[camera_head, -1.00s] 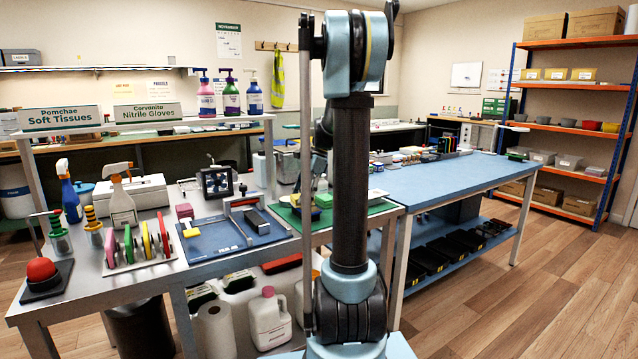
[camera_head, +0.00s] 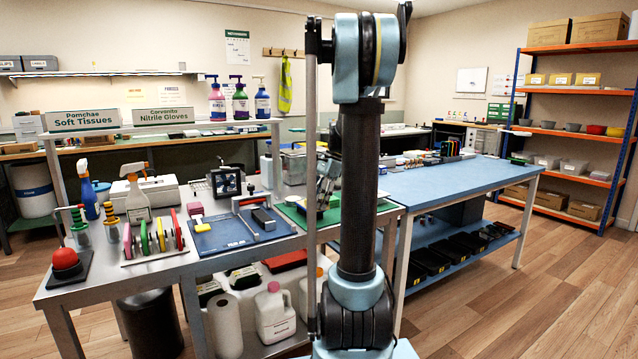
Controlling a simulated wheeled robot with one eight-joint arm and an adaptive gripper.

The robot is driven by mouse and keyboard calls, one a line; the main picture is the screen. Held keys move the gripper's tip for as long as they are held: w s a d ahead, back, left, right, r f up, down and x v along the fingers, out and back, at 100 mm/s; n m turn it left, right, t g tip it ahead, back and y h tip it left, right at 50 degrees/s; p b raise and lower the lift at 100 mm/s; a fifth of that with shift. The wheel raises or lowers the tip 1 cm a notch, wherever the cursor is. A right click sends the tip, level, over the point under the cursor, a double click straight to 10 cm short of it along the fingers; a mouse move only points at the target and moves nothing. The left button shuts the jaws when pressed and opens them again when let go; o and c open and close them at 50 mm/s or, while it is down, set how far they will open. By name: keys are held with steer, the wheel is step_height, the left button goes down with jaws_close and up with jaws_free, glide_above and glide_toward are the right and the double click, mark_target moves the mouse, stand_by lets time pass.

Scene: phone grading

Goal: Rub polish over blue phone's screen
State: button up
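I cannot make out a phone that is clearly blue. A dark, phone-like slab (camera_head: 263,218) lies at the right of the blue work mat (camera_head: 222,240) on the left bench. A yellow-and-white block (camera_head: 202,226) and a pink block (camera_head: 194,209) are at the mat's left. Which item is the polish is unclear; a white spray bottle (camera_head: 138,203) and a blue spray bottle (camera_head: 88,198) stand further left. My gripper (camera_head: 320,207) seems to hang over the green mat (camera_head: 292,213), mostly hidden behind my arm. Its fingers and any held thing are too small to tell.
A black-framed device (camera_head: 226,182) stands behind the blue mat.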

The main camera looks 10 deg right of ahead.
steer(key=r, duration=0.3)
steer(key=shift+d, duration=0.25)
steer(key=shift+r, duration=2.1)
steer(key=shift+f, duration=0.15)
